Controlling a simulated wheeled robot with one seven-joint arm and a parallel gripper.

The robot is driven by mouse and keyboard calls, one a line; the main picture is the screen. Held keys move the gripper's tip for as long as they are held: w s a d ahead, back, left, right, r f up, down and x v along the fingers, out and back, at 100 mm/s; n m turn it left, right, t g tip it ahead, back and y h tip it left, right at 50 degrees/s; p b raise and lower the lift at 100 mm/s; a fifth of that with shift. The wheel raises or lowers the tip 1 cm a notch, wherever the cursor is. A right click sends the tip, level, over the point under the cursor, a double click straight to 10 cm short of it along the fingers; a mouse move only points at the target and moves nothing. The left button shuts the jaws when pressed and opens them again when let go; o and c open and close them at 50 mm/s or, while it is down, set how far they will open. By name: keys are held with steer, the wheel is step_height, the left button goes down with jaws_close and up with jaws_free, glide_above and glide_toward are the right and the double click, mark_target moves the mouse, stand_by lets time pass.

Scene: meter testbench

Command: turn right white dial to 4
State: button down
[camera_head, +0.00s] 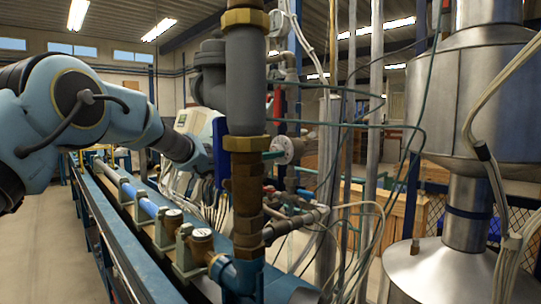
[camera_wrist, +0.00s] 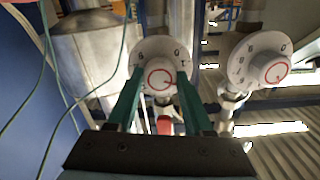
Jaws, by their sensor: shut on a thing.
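In the wrist view, a white dial (camera_wrist: 160,55) with numbers round its rim and a red ring on its raised centre sits between the two teal fingers of my gripper (camera_wrist: 160,79). The fingers are closed on the dial's centre knob from both sides. A 9, a 0 and what looks like a 1 show on the rim; I cannot tell the setting. A second white dial (camera_wrist: 243,68) with a red ring stands apart at the picture's right, untouched. The wrist picture looks upside down, with the ceiling low. In the head view a thick pipe hides most of my gripper.
In the head view, the grey vertical pipe (camera_head: 246,85) stands in front of my wrist. Loose cables and thin green lines hang around it. A blue bench (camera_head: 120,255) with meters runs along the left. A large metal vessel (camera_head: 470,100) stands at the right.

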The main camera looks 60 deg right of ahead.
steer(key=shift+f+m+b, duration=0.1)
steer(key=shift+m+b, duration=3.1)
steer(key=shift+m, duration=2.1)
steer(key=shift+c, duration=1.4)
jaws_free()
steer(key=b+v, duration=0.4)
steer(key=v, duration=0.6)
steer(key=shift+w+a, duration=0.15)
steer(key=shift+a, duration=0.25)
